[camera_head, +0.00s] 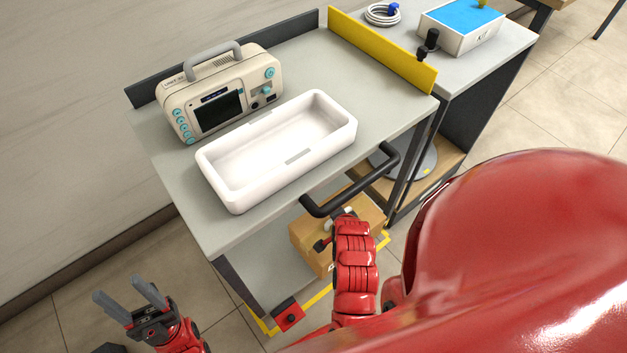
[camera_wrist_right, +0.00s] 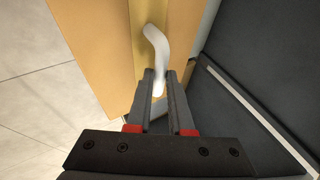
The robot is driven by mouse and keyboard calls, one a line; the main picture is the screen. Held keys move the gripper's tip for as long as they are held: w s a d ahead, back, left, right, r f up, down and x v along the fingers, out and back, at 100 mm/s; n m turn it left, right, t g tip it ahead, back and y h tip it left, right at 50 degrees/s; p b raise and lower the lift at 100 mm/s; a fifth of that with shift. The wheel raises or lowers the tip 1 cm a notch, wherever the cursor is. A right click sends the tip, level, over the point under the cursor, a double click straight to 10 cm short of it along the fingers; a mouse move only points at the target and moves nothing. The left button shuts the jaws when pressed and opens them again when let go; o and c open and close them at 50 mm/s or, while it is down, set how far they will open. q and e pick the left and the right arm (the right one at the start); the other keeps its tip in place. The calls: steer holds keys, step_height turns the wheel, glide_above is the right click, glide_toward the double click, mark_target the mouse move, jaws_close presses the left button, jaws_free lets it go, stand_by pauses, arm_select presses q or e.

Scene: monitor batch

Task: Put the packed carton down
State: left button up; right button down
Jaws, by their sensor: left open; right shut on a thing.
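The brown carton (camera_head: 308,236) is low beside the cart, below the black push handle, partly hidden behind my right arm. In the right wrist view the carton (camera_wrist_right: 105,45) shows a tan face and a white curved strap handle (camera_wrist_right: 157,45). My right gripper (camera_wrist_right: 160,80) is shut on this handle. In the head view the right gripper is mostly hidden by its own red arm. I cannot tell whether the carton's bottom touches the surface beneath. My left gripper (camera_head: 118,289) is open and empty at the lower left, apart from the cart.
The grey cart top (camera_head: 395,105) holds a white tray (camera_head: 207,170) and a beige monitor (camera_head: 240,85). The black push handle (camera_head: 350,190) sticks out above the carton. Yellow tape (camera_head: 318,298) runs beside the carton. A second table with a kit box (camera_head: 455,40) stands at upper right.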

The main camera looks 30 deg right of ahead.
steer(key=w+a, duration=0.1)
steer(key=w, duration=0.1)
steer(key=w+a, duration=0.1)
steer(key=w, duration=0.2)
steer(key=w+a+b, duration=0.1)
steer(key=w, duration=0.2)
steer(key=shift+w+a+f, duration=0.15)
steer(key=shift+w+f, duration=0.05)
steer(key=shift+f, duration=0.2)
steer(key=shift+f+b, duration=0.7)
steer(key=shift+f, duration=1.15)
steer(key=c, duration=0.8)
jaws_free()
steer(key=p+v, duration=0.3)
steer(key=v, duration=0.8)
steer(key=shift+w, duration=0.15)
steer(key=shift+s+a+r, duration=0.15)
steer(key=shift+s+r, duration=0.3)
steer(key=shift+r, duration=0.05)
